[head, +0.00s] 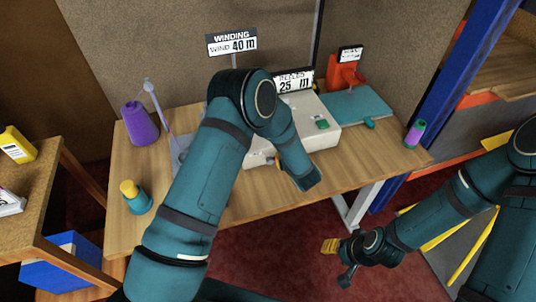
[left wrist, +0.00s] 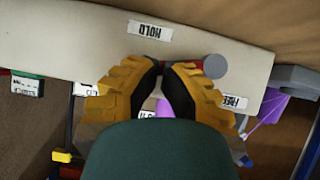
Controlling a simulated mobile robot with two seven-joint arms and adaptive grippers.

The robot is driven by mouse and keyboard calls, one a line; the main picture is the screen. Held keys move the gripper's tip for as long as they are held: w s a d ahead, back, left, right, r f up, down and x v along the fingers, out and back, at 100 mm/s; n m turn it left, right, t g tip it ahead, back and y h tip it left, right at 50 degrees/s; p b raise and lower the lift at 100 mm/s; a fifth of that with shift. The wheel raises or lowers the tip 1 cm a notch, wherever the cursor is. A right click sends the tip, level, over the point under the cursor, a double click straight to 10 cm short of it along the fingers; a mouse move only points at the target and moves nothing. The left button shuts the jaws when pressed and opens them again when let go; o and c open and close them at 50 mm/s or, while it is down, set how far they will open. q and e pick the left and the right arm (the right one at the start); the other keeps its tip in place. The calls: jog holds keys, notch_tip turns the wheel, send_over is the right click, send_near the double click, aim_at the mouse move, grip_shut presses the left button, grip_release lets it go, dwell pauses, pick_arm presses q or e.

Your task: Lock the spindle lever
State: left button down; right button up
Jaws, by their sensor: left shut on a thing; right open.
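The spindle lever shows in the left wrist view as a short red bar with a round grey knob (left wrist: 215,66), beside the pale face of the winding machine (left wrist: 90,45). My left gripper (left wrist: 168,70) has its yellow fingers shut on the lever, with the knob sticking out to the right. A HOLD label (left wrist: 150,30) sits upside down just above the fingers. In the head view the machine's pale housing (head: 320,134) is partly hidden by my left arm, which also hides most of the lever. My right gripper (head: 336,262) is open and empty, over the red floor.
A purple thread cone (head: 140,125) and a teal-and-yellow bottle (head: 134,198) stand on the wooden bench (head: 385,155). A green button (head: 322,124), an orange device (head: 342,72) and a teal mat (head: 355,105) lie right. A shelf with a blue bin (head: 62,260) stands left.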

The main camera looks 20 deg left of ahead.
pick_arm(q)
jog(key=shift+a, duration=0.1)
jog(key=shift+s+a+f, duration=0.15)
jog(key=shift+s+a, duration=0.3)
jog(key=shift+a, duration=0.15)
pick_arm(e)
jog(key=shift+f, duration=0.1)
jog(key=shift+s+d, duration=0.1)
